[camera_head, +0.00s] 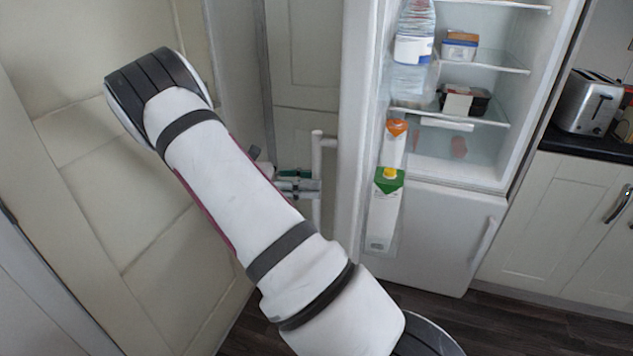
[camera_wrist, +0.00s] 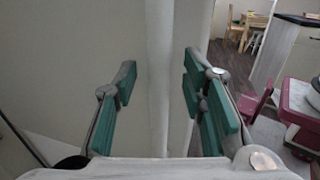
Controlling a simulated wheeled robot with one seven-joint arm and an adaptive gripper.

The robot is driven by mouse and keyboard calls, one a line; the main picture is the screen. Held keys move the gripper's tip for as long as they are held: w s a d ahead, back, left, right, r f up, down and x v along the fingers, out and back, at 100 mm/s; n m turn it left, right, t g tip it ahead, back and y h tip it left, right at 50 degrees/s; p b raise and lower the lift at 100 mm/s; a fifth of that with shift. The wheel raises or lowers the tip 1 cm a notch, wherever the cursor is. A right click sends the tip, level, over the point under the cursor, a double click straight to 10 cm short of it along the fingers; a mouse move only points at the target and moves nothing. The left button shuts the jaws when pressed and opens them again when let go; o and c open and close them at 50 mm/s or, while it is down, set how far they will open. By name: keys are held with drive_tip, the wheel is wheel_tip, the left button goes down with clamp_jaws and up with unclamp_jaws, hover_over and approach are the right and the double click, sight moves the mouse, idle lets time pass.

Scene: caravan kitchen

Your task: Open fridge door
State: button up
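The white fridge door (camera_head: 353,110) stands swung wide open in the head view, seen nearly edge-on. Its shelves hold a bottle and cartons. The white vertical bar handle (camera_head: 317,160) is on the door's outer face. My gripper (camera_head: 303,185) is at the lower part of this handle, partly hidden by my arm. In the wrist view, the green-padded fingers of my gripper (camera_wrist: 158,92) are apart. The handle (camera_wrist: 159,70) stands upright in the space between them, with gaps on both sides. I cannot tell how deep it sits between the pads.
The fridge interior (camera_head: 460,100) is exposed, with food on its shelves. A closed lower door (camera_head: 440,235) is below. A toaster (camera_head: 588,102) stands on the dark counter at right. A pale panelled wall (camera_head: 110,180) is close on the left. Dark floor (camera_head: 540,325) is clear at lower right.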

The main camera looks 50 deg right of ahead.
drive_tip(key=v, duration=1)
drive_tip(key=shift+s, duration=0.1)
drive_tip(key=s+a+r+m+t+y+p, duration=0.2)
drive_tip(key=s+a+r+t+y, duration=0.15)
drive_tip(key=s+r, duration=0.25)
drive_tip(key=s+a+r+m+t+y+p, duration=0.1)
drive_tip(key=s+a+r+t+y, duration=0.15)
drive_tip(key=s+r+t, duration=0.35)
drive_tip(key=s+a+r+m+t+y+p, duration=0.2)
drive_tip(key=s+a+r+t, duration=0.2)
drive_tip(key=s+a, duration=0.2)
drive_tip(key=s+a+r+m+t+y+p, duration=0.2)
drive_tip(key=s+a+r+t+y, duration=0.1)
drive_tip(key=s+a, duration=0.4)
drive_tip(key=s+t, duration=0.1)
drive_tip(key=s, duration=0.2)
drive_tip(key=shift+a+r+m+t+p, duration=0.25)
drive_tip(key=shift+r+m+t+p, duration=0.1)
drive_tip(key=shift+m, duration=0.05)
drive_tip(key=shift+c, duration=0.6)
